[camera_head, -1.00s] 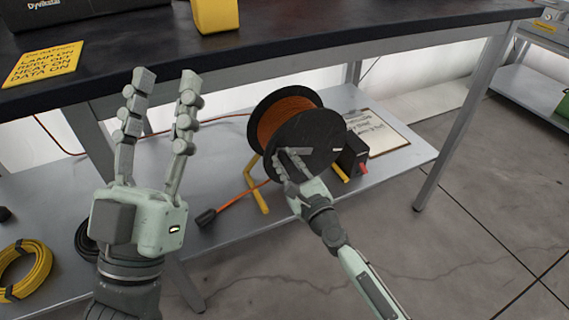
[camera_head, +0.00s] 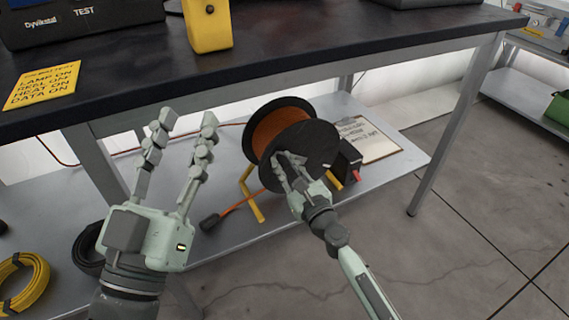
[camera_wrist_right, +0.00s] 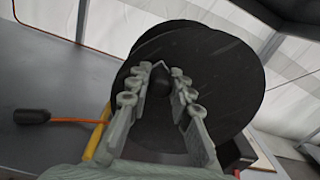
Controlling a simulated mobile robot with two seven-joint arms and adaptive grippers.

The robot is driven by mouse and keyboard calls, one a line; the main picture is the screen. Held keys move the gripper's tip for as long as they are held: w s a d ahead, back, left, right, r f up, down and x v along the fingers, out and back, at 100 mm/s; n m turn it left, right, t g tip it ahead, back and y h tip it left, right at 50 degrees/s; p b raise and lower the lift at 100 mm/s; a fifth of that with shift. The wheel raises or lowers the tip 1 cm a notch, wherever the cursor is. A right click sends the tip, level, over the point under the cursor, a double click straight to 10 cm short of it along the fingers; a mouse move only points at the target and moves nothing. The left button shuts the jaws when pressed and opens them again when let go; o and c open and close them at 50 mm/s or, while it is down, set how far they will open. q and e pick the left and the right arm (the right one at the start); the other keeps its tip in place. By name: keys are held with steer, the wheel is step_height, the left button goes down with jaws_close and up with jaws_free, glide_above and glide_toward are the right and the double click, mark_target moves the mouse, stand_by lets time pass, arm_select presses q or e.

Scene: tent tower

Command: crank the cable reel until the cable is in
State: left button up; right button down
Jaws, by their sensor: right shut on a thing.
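The cable reel (camera_head: 318,139) stands on the lower shelf, with a black disc facing me and orange cable (camera_head: 277,127) wound behind it, on a yellow stand (camera_head: 256,205). My right gripper (camera_head: 287,160) is at the disc's face. In the right wrist view its fingers (camera_wrist_right: 160,84) are shut around a dark knob (camera_wrist_right: 158,80), the crank handle. An orange cable end with a black plug (camera_head: 209,221) lies on the shelf left of the reel; the plug also shows in the right wrist view (camera_wrist_right: 31,116). My left gripper (camera_head: 188,128) is open and empty, left of the reel.
The dark tabletop (camera_head: 270,55) overhangs the shelf (camera_head: 399,161). A yellow card (camera_head: 43,85) and yellow block (camera_head: 208,27) are on it. A notice board (camera_head: 370,139) lies right of the reel. A yellow coil (camera_head: 24,283) is lower left. A table leg (camera_head: 455,130) stands at the right.

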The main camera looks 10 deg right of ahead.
steer(key=c, duration=1.3)
jaws_free()
steer(key=shift+c, duration=0.2)
steer(key=v, duration=1.2)
steer(key=shift+d, duration=0.1)
